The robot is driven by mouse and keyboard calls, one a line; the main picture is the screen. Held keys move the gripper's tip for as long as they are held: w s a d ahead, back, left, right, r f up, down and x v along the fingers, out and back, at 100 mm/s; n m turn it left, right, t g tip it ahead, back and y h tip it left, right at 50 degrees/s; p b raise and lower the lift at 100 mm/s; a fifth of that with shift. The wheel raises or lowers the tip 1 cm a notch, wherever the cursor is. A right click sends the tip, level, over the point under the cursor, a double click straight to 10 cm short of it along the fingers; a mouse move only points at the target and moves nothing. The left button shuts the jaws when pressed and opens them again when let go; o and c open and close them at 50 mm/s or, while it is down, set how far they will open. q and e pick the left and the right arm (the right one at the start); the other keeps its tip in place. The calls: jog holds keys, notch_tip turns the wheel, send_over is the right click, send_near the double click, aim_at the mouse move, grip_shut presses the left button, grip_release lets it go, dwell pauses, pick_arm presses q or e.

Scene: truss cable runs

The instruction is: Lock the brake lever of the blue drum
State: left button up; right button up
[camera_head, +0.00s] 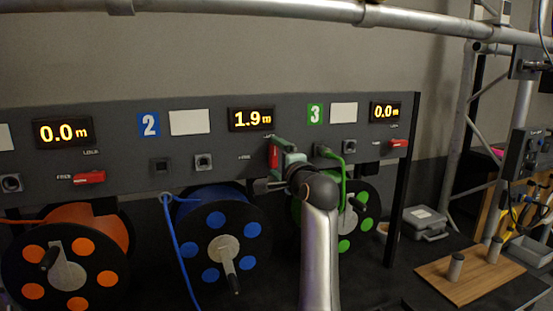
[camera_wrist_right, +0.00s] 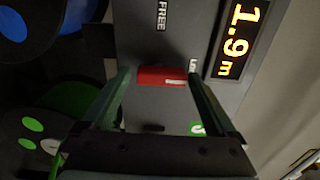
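The blue drum (camera_head: 222,245) hangs below panel number 2, with a blue cable (camera_head: 175,240) running down on its left. My right gripper (camera_head: 280,148) is at this lever. In the wrist view its two green fingers (camera_wrist_right: 158,78) are apart, one near each end of the lever; no firm grip shows. My left gripper is not in view.
The orange drum (camera_head: 68,262) and green drum (camera_head: 352,215) stand either side. Their red levers (camera_head: 89,177) (camera_head: 398,144) lie sideways. A metal rail (camera_head: 300,8) crosses above. A grey case (camera_head: 418,222) and wooden board (camera_head: 478,272) lie at right.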

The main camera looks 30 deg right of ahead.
jog(key=shift+o, duration=0.3)
jog(key=shift+r, duration=0.1)
jog(key=b+v, duration=0.2)
jog(key=v, duration=1)
jog(key=shift+s+a, duration=0.15)
jog(key=shift+s, duration=0.05)
